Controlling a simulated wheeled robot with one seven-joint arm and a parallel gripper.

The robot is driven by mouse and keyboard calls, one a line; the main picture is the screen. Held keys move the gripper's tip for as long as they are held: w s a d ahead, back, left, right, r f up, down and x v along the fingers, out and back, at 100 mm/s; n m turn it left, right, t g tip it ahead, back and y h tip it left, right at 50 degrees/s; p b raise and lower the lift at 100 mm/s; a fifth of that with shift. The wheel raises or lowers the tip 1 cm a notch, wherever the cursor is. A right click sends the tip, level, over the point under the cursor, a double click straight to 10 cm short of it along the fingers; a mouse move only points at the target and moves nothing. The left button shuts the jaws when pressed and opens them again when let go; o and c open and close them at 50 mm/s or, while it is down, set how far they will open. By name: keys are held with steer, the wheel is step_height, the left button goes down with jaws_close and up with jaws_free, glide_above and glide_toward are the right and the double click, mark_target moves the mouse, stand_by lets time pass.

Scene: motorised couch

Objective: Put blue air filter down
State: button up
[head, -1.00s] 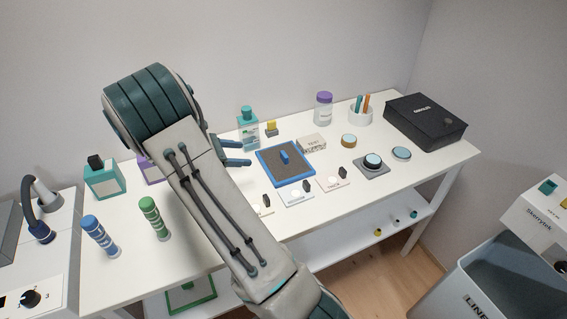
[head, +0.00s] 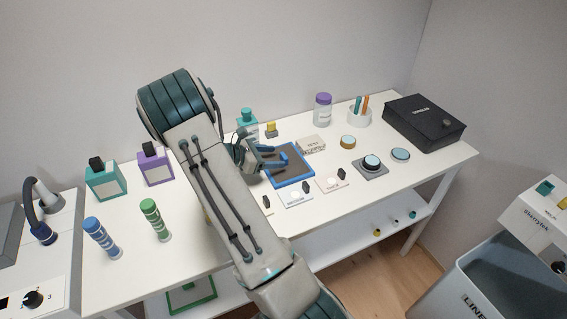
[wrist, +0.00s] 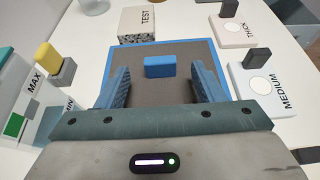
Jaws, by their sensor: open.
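The blue air filter (head: 300,172) lies flat on the white table, a square blue frame around a grey-brown panel. In the wrist view the filter (wrist: 190,55) has a small upright blue handle (wrist: 160,67) at its middle. My gripper (head: 272,156) is open over the left part of the filter. In the wrist view its two blue fingers (wrist: 163,76) stand apart, one to each side of the handle, with gaps on both sides. My arm and gripper hide part of the filter in the head view.
A TEST block (head: 312,144) stands behind the filter, and labelled cards with dark tabs (head: 298,197) lie in front. A teal bottle (head: 247,120) and a yellow-topped piece (head: 271,129) are close to my gripper. A green-framed filter (head: 192,297) is on the lower shelf.

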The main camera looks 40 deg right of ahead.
steer(key=shift+x, duration=1.15)
steer(key=c, duration=1.2)
steer(key=shift+r, duration=0.15)
